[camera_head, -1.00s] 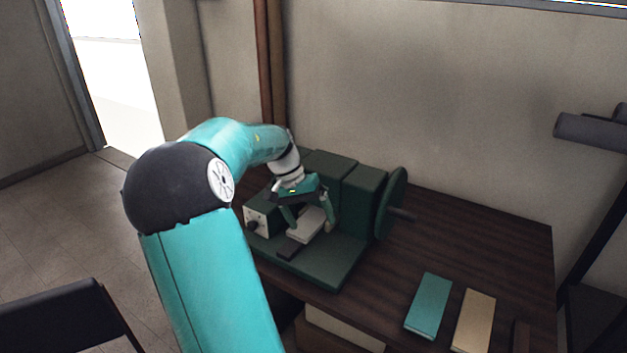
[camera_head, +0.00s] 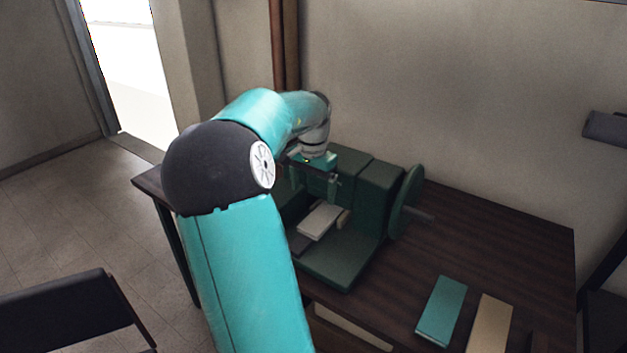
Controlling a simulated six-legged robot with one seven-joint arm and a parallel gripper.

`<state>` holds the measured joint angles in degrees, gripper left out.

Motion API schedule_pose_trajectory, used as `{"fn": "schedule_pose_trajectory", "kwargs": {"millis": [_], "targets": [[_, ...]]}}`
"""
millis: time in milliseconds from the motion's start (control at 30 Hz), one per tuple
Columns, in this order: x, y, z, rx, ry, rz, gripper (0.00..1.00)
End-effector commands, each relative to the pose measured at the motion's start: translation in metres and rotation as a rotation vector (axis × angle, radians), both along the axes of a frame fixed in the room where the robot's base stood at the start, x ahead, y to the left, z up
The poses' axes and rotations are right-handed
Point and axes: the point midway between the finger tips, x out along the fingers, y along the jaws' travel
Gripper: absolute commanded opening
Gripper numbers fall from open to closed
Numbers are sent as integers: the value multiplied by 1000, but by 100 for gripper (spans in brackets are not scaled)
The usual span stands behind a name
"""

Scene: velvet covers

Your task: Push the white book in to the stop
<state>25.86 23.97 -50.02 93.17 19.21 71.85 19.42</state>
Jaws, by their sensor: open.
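The white book (camera_head: 319,222) lies flat on the bed of a dark green machine (camera_head: 342,262). My arm covers the left part of the machine. The stop cannot be made out clearly.
A green handwheel (camera_head: 405,202) with a handle sticks out at the machine's right. A teal book (camera_head: 441,310) and a tan book (camera_head: 489,325) lie on the dark wooden table (camera_head: 500,240) at the front right. The table's back right is clear.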

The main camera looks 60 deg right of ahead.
Motion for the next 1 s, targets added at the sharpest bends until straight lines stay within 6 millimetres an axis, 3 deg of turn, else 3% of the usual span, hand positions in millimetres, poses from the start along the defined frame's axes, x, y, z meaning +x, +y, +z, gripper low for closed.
{"fn": "schedule_pose_trajectory", "kwargs": {"millis": [400, 600, 1000], "targets": [[-1, -3, -77, 4, 3, -2, 89], [-1, -3, -106, 1, 3, -2, 89], [-1, -3, -117, -1, 1, -2, 89]]}}
